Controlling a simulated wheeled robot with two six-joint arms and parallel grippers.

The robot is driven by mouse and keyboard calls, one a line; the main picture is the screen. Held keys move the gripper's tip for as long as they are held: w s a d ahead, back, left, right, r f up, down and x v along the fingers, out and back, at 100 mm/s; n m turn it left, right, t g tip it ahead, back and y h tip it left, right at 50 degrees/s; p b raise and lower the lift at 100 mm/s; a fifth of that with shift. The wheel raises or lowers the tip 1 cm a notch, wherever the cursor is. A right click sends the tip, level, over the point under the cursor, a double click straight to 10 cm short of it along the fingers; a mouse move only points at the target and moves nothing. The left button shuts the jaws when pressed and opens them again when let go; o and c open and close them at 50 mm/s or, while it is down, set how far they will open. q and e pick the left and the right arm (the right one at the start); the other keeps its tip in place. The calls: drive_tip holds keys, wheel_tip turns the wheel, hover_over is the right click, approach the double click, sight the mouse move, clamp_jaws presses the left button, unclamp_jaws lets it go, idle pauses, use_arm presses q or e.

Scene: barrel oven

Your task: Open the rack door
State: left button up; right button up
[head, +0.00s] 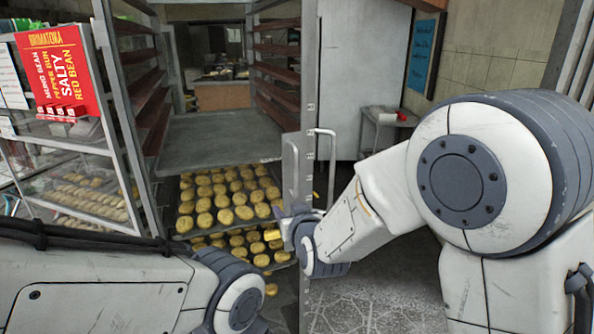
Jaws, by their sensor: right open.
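The tall metal rack (150,205) stands in front of me, with trays of round golden buns (226,195) in its lower part and an empty grey shelf (215,140) above them. At its right side is a narrow upright metal door edge (299,165) with a vertical bar handle (332,165). I cannot tell how far the door stands open. My right gripper (283,226) is open, low beside this upright and below the handle, in front of the bun trays. My wrist partly hides its fingers, and I see nothing held. My left arm shows at the lower left, but its gripper is out of view.
A glass display case (75,190) with buns and a red sign (58,68) stands on the left. Behind the upright are a tall grey panel (358,70) and a small side table (385,122). Patterned tiled floor (365,300) is free at the lower middle.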

sight(297, 171)
drive_tip(key=w+r+t+p, duration=0.1)
drive_tip(key=w, duration=0.3)
drive_tip(key=w+d+r+t+h+p, duration=0.1)
drive_tip(key=w, duration=0.4)
drive_tip(key=w+d+r+m+t+p, duration=0.1)
drive_tip(key=w, duration=0.4)
drive_tip(key=shift+w+t, duration=0.25)
drive_tip(key=shift+t, duration=0.05)
clamp_jaws()
drive_tip(key=shift+r, duration=0.1)
idle(0.8)
